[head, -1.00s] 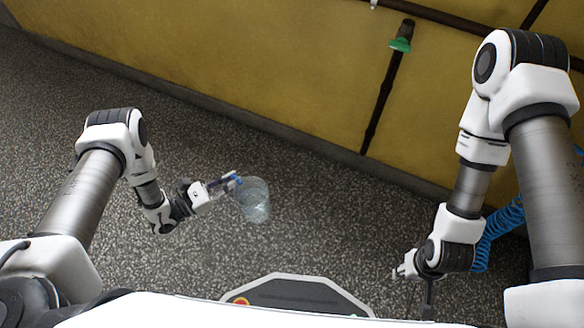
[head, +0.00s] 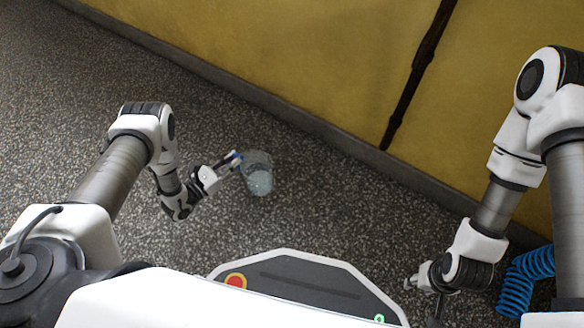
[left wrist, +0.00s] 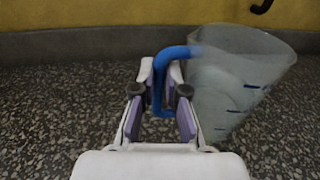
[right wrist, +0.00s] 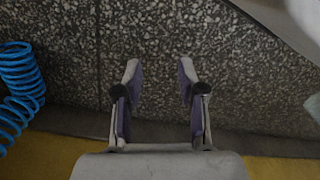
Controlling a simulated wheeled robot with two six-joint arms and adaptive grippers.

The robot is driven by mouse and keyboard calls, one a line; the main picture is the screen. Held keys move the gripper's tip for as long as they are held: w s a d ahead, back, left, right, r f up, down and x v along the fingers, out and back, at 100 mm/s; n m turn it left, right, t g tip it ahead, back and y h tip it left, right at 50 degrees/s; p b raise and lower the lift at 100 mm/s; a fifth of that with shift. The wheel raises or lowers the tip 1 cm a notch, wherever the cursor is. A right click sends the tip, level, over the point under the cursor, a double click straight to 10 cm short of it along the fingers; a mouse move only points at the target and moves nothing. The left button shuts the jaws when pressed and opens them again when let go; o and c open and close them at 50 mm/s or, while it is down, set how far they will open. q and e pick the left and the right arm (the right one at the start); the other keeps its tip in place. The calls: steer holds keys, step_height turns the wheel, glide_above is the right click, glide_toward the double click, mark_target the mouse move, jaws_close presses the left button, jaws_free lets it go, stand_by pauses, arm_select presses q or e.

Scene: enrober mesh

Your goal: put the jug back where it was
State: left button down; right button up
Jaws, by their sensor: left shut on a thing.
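The jug (head: 258,174) is clear with a blue handle and shows in the head view in front of my left gripper (head: 236,160). My left gripper is shut on the handle. In the left wrist view the blue handle (left wrist: 160,75) passes between the fingers, and the jug body (left wrist: 235,85) with blue marks stands to the right of them. The jug is held in the air above the floor. My right gripper (right wrist: 158,80) is open and empty; it also shows low at the right in the head view (head: 411,283).
A speckled grey floor (head: 320,215) lies below, with open room around the jug. A yellow wall (head: 300,60) with a grey base strip and a dark vertical pipe (head: 415,85) runs along the back. A coiled blue hose (head: 522,283) hangs at the right, also in the right wrist view (right wrist: 20,90).

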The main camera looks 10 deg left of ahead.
arm_select(q)
steer(key=w+d+f+b, duration=0.1)
steer(key=w+d+b, duration=0.1)
steer(key=w+b, duration=0.1)
steer(key=w+d+f+b, duration=0.2)
steer(key=w+d+b, duration=0.1)
steer(key=w, duration=0.3)
steer(key=w+d+f+b, duration=0.2)
steer(key=w+b, duration=0.2)
steer(key=w, duration=0.1)
steer(key=shift+d+f+b, duration=0.15)
steer(key=shift+d+b, duration=0.05)
steer(key=shift+b, duration=0.2)
arm_select(e)
steer(key=shift+t, duration=0.3)
steer(key=f, duration=0.4)
steer(key=w+f, duration=0.1)
steer(key=f, duration=0.2)
steer(key=w+f, duration=0.1)
steer(key=f, duration=0.3)
steer(key=shift+w+d+f, duration=0.1)
steer(key=shift+d+f, duration=0.05)
steer(key=shift+f, duration=0.15)
steer(key=shift+w+r, duration=0.1)
steer(key=shift+r, duration=0.15)
steer(key=shift+f, duration=0.1)
arm_select(q)
steer(key=c, duration=1.2)
jaws_free()
